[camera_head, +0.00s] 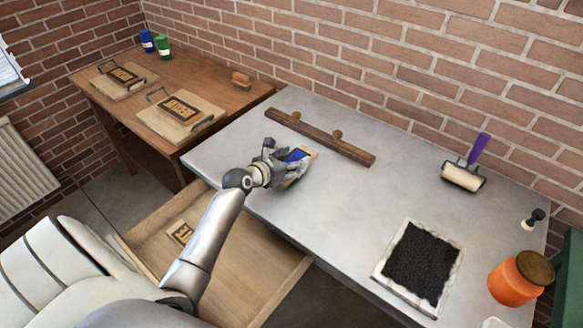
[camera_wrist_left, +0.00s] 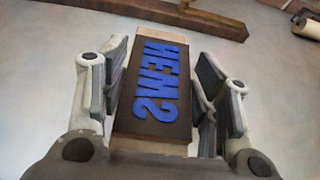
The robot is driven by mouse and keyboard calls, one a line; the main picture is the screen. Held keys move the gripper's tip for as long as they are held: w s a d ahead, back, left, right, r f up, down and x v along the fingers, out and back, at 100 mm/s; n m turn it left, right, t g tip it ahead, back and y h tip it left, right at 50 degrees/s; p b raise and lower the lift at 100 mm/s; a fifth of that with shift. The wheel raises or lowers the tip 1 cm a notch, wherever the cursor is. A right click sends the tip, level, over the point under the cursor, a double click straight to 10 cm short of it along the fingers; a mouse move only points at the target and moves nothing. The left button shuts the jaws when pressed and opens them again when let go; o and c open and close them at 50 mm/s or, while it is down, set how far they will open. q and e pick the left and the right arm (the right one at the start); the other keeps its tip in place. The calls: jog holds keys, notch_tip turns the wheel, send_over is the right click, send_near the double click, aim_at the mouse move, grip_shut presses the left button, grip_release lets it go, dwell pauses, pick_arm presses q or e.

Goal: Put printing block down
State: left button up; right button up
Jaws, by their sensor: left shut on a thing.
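The printing block (camera_head: 299,155) is a dark plate on a pale wooden base with raised blue letters. It shows large in the left wrist view (camera_wrist_left: 153,92), letters facing the camera. My left gripper (camera_head: 285,163) is shut on it, with a finger along each long side (camera_wrist_left: 165,85). The block is over the left part of the grey metal table (camera_head: 240,140), near its front edge. I cannot tell whether its underside touches the table. My right gripper is not in view.
A wooden rail with knobs (camera_head: 320,137) lies behind the block. A roller (camera_head: 463,175), a black inked slab (camera_head: 420,265) and an orange jar (camera_head: 518,278) are at right. An open drawer (camera_head: 275,262) holds another block. The middle of the table is clear.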

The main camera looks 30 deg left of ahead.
pick_arm(q)
notch_tip(320, 180, down, 3)
jog(key=shift+r, duration=0.1)
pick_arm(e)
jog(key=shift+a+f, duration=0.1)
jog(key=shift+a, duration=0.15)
pick_arm(q)
jog(key=shift+f, duration=0.2)
jog(key=o, duration=1.1)
jog(key=shift+o, duration=0.2)
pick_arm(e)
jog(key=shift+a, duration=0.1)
pick_arm(q)
jog(key=shift+r, duration=0.2)
jog(key=v, duration=1.2)
jog(key=shift+s+f, duration=0.1)
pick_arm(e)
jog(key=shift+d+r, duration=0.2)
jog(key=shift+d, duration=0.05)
